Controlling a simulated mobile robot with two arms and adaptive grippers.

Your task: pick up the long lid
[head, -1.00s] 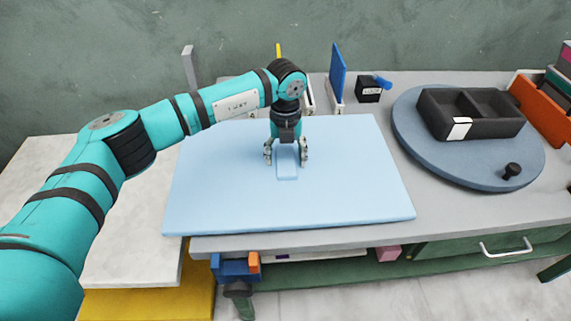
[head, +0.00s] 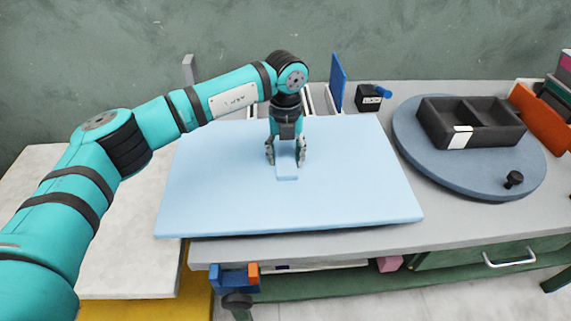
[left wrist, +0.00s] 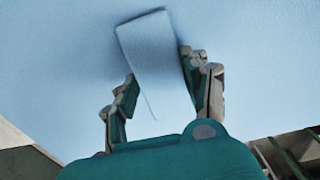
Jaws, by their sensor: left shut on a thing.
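The long lid (head: 350,190) appears to be the broad light blue slab in the middle of the head view, with a small block-like handle (head: 287,173) of the same colour on top. My left gripper (head: 286,157) comes down from above, its fingers on either side of the handle, shut on it. The slab looks roughly level, with a dark shadow under its front edge. In the left wrist view the handle (left wrist: 147,45) shows between the fingers of the left gripper (left wrist: 158,85), over the blue surface (left wrist: 60,60). What lies under the slab is hidden. My right gripper is not in view.
A round grey-blue turntable (head: 420,165) at the right carries a black divided tray (head: 490,138) and a black knob (head: 514,179). A blue upright panel (head: 337,82) and a small black box (head: 369,98) stand behind the slab. A pale table (head: 120,250) is at the left.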

